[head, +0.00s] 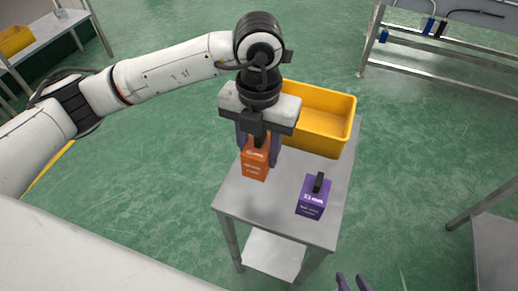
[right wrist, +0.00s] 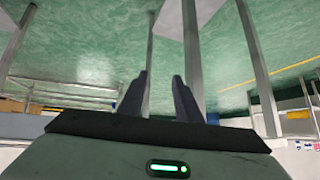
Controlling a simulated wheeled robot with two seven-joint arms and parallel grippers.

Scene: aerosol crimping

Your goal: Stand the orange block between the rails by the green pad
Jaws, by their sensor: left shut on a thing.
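The orange block (head: 255,164), with white print on its face, is upright over the left part of the small metal table. My left gripper (head: 258,143) points down and is shut on its top. I cannot tell whether the block's base touches the table. My right gripper (head: 353,283) shows only its fingertips at the bottom edge of the head view. In the right wrist view its two fingers (right wrist: 161,95) stand apart with nothing between them. No rails or green pad can be made out in either view.
A purple block (head: 311,203) with a dark handle stands on the table (head: 280,219) to the right. A yellow bin (head: 318,139) sits at the table's back. Another metal bench (head: 497,250) is at the right edge. The green floor between is clear.

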